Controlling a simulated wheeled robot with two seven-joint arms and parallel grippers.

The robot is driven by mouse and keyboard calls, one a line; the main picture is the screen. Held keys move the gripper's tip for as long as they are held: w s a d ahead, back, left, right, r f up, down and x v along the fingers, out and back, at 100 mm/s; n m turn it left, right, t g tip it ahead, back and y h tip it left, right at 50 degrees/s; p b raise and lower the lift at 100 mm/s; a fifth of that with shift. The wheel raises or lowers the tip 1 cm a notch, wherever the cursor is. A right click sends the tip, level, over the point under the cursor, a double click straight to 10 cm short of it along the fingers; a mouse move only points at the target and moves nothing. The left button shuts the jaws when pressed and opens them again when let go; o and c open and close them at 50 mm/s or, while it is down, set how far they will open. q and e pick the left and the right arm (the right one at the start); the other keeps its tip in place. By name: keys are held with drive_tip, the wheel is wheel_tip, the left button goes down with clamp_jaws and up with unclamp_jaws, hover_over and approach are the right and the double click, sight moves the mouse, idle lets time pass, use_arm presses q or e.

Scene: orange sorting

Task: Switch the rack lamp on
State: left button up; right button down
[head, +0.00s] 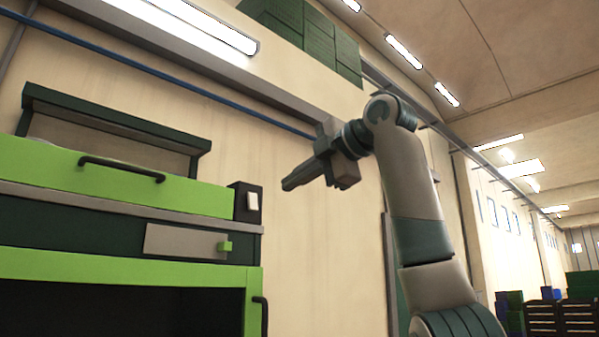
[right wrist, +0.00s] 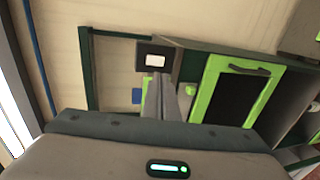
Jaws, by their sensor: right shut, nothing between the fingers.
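A black switch box (head: 246,203) with a white rocker (head: 253,201) stands at the right end of the green rack's top. In the right wrist view the box (right wrist: 142,49) and its white rocker (right wrist: 155,60) show just beyond the fingertips. My right gripper (head: 286,186) is shut and empty, pointing left toward the box, with a gap between in the head view. Its closed fingers (right wrist: 162,84) also show in the right wrist view. Whether they touch the rocker cannot be told there. A dark green hood bar (head: 112,118) spans the rack's top; no lit lamp shows under it. My left gripper is out of view.
The rack has a bright green drawer front (head: 60,175) with a black handle, a grey plate (head: 185,241) with a small green knob (head: 225,247), and a green-framed door (head: 130,268). A blue pipe (head: 170,78) runs along the wall. Right of the rack is bare wall.

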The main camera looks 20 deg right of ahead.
drive_tip(key=p, duration=0.5)
approach(254, 206)
drive_tip(key=x, duration=0.4)
drive_tip(key=shift+w+r, duration=0.15)
drive_tip(key=shift+w, duration=0.15)
drive_tip(key=shift+p+x, duration=0.3)
drive_tip(key=shift+x, duration=0.65)
